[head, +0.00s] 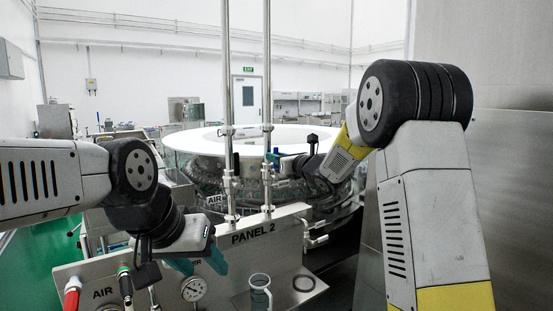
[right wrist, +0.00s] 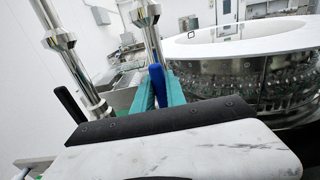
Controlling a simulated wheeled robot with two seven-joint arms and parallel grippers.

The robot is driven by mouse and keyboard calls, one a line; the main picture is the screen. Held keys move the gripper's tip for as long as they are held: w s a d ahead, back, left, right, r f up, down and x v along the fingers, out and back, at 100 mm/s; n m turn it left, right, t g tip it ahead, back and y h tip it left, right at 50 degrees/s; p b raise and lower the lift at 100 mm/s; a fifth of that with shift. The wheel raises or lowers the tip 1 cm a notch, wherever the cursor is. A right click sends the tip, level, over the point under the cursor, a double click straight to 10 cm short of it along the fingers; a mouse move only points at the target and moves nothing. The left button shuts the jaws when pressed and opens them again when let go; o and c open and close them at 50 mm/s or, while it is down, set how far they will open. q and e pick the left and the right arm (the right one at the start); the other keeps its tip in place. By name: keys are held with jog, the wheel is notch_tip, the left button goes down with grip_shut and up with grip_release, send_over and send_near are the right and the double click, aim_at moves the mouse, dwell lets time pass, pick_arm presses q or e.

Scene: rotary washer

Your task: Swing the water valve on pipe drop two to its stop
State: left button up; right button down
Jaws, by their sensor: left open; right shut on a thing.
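Two upright steel pipe drops rise behind the panel, the left pipe (head: 228,90) and the right pipe (head: 267,90). My right gripper (head: 273,158) is at the right pipe. In the right wrist view its teal fingers are shut on a blue valve lever (right wrist: 157,84), which points up beside the right pipe. My fingers hide the lever's lower part. A black lever (right wrist: 70,104) stands tilted by the left pipe in that view. My left gripper (head: 200,264) is open and empty, low in front of the panel marked PANEL 2 (head: 290,232).
On the panel's shelf are a clear cup-like vessel (head: 260,291) and a dark ring (head: 304,283). The round washer (head: 310,140) stands behind the pipes.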

jog(key=shift+f, duration=0.1)
dwell(0.3)
jog(key=c, duration=1.4)
grip_release()
jog(key=shift+o, duration=0.2)
jog(key=shift+s, duration=0.1)
jog(key=v, duration=0.7)
jog(key=shift+s+d, duration=0.2)
jog(key=shift+s, duration=0.1)
